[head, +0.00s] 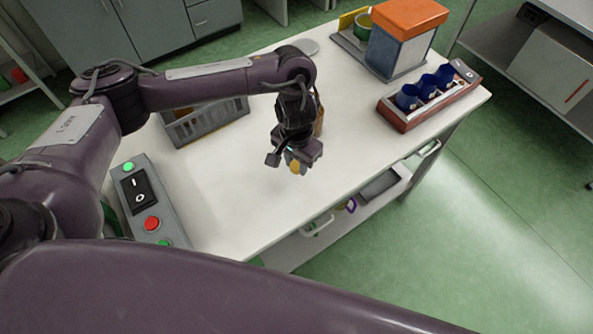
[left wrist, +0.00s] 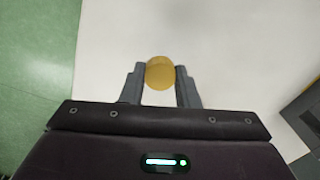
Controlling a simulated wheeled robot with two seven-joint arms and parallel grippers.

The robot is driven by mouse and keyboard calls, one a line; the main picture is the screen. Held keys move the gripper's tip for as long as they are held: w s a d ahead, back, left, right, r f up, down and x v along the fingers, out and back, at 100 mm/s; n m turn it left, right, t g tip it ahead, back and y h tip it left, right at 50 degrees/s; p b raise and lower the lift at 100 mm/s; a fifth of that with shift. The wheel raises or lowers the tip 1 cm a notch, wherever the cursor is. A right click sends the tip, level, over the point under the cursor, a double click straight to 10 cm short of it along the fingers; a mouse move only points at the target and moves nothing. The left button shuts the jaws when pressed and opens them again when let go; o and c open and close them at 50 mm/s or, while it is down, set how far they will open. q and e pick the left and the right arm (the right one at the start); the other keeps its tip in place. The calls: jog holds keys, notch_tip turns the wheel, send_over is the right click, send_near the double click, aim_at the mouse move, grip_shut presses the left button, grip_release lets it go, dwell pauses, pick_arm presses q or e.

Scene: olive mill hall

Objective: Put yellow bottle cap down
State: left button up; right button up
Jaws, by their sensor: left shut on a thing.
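The yellow bottle cap (left wrist: 160,74) is between the two fingers of my left gripper (left wrist: 160,88) in the left wrist view, and the gripper is shut on it. White tabletop shows around the cap in the wrist view. I cannot tell whether the cap touches the table. My right gripper is not in view.
A grey crate (head: 207,124) stands left of the gripper, with a switch box (head: 150,200) at the table's left end. A red rack with blue cups (head: 430,96) and an orange-topped box (head: 405,40) stand right. A brown object (head: 319,112) is partly hidden behind the gripper. The front tabletop is clear.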

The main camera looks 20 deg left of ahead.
aim_at(297, 165)
pick_arm(q)
notch_tip(297, 165, down, 4)
jog(key=shift+s+r+b, duration=0.1)
jog(key=shift+r+b, duration=0.1)
jog(key=shift+b, duration=0.45)
jog(key=shift+f, duration=0.2)
jog(key=o, duration=1.1)
jog(key=shift+r, duration=0.1)
notch_tip(297, 165, up, 10)
jog(key=p, duration=0.3)
jog(key=shift+r, duration=1.05)
